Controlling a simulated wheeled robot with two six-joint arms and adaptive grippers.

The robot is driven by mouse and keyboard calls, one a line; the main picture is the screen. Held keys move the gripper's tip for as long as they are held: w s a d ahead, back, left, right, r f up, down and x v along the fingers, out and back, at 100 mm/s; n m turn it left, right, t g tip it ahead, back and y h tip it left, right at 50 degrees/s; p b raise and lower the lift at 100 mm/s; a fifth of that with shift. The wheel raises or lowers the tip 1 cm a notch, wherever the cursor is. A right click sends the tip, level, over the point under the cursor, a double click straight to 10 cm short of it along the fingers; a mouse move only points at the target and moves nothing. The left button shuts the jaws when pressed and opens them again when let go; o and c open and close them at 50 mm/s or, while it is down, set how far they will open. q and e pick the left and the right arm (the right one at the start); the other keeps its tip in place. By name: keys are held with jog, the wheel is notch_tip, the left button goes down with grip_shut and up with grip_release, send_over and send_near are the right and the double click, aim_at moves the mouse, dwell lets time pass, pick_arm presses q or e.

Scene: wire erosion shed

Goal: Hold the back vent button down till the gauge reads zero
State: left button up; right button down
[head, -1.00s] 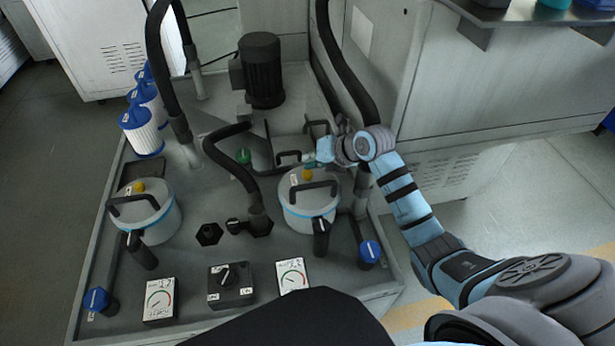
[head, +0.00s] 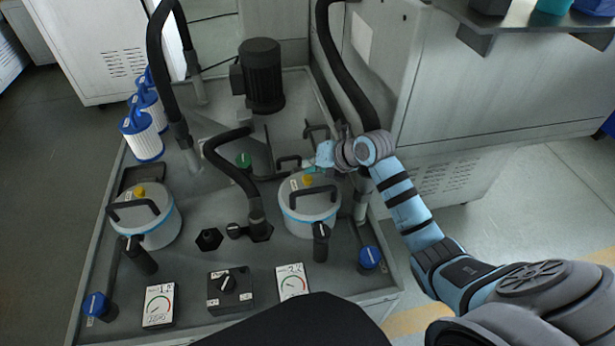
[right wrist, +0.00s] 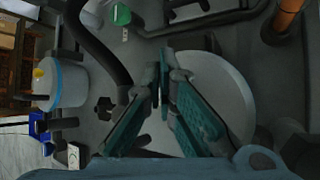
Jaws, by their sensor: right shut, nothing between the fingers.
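Two grey lidded pots with blue bands stand on the machine deck, a left pot (head: 160,229) and a right pot (head: 300,224). Each has a yellow button on its lid, the left button (head: 140,191) and the right button (head: 307,180). My right gripper (head: 311,170) is shut and empty, its tips close above the right button; I cannot tell whether they touch. In the right wrist view the shut fingers (right wrist: 161,76) lie over the pale lid (right wrist: 228,88), and that button is hidden. Left gauge (head: 158,306) and right gauge (head: 292,282) have needles too small to read. My left gripper is not in view.
A black handle (head: 312,192) arches over the right lid beside my fingers. Black hoses (head: 232,170), a green knob (head: 243,160) and a motor (head: 262,75) stand behind. A selector switch box (head: 230,291) sits between the gauges. A cabinet (head: 470,100) stands right of my arm.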

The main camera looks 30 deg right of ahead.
aim_at(310, 176)
dwell(0.3)
jog(key=shift+f, duration=0.4)
jog(key=shift+f+b, duration=0.4)
jog(key=shift+f, duration=0.15)
dwell(1.0)
dwell(1.8)
jog(key=shift+r+p, duration=0.95)
jog(key=shift+p, duration=0.1)
notch_tip(310, 176, up, 5)
jog(key=p, duration=0.5)
jog(key=shift+r, duration=0.1)
